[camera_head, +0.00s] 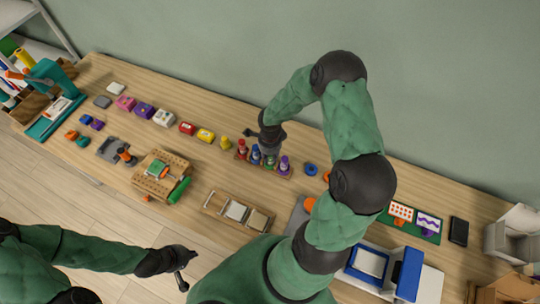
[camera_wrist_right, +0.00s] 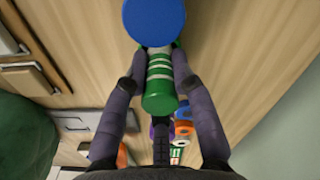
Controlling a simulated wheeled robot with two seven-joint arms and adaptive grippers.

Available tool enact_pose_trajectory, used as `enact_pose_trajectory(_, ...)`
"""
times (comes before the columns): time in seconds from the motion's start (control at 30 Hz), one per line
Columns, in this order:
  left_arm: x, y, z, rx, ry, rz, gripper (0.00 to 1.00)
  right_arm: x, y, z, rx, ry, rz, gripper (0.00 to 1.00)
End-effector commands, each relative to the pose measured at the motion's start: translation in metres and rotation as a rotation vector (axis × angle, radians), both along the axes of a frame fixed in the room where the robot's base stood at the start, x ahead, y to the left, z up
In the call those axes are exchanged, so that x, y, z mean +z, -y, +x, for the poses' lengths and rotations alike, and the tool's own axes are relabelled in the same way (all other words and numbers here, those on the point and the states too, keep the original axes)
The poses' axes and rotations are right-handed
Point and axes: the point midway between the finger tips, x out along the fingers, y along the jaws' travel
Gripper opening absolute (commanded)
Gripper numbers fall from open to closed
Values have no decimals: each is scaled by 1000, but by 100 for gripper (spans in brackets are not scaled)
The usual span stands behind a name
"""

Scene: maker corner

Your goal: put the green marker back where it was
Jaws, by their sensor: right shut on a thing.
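In the wrist view the green marker (camera_wrist_right: 158,88), with pale bands, is between the two fingers of my right gripper (camera_wrist_right: 160,82), which is shut on it. A large blue round top (camera_wrist_right: 155,20) hides part of it. In the head view my right gripper (camera_head: 269,150) is over the small wooden marker rack (camera_head: 262,171). A red marker (camera_head: 242,150), a blue marker (camera_head: 256,155) and a purple marker (camera_head: 284,165) stand there, with green (camera_head: 270,162) showing between blue and purple. I cannot tell whether the green marker is seated. My left gripper (camera_head: 183,272) is away from the table; its jaws are unclear.
A yellow piece (camera_head: 224,142) stands left of the rack and a blue ring (camera_head: 310,169) right of it. A wooden tray (camera_head: 237,212) lies in front. Small coloured boxes line the back left. Bare tabletop lies between the rack and the tray.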

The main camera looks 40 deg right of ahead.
Motion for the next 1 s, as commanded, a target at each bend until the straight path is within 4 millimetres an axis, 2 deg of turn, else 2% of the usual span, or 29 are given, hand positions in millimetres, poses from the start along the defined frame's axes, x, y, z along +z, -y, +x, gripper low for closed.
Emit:
enact_pose_trajectory(0.07, -4, 0, 0, 0, 0, 0, 0, -3, 0, 0, 1, 0, 0, 0)
enact_pose_trajectory(0.1, -4, 0, 0, 0, 0, 0, 0, -3, 0, 0, 1, -1, 1, 29)
enact_pose_trajectory(0.17, -3, 0, 0, 0, 0, 0, 0, -2, 0, 0, 1, -1, 1, 46)
enact_pose_trajectory(0.2, -3, 0, 0, 0, 0, 0, 0, -2, 0, 0, 1, -1, 1, 50)
enact_pose_trajectory(0.67, 4, 0, 0, 0, 0, 0, 0, 4, 0, 0, 0, -1, 1, 50)
enact_pose_trajectory(1.0, 11, 0, 0, 0, 0, 0, 0, 70, 0, 1, 0, 4, -1, 50)
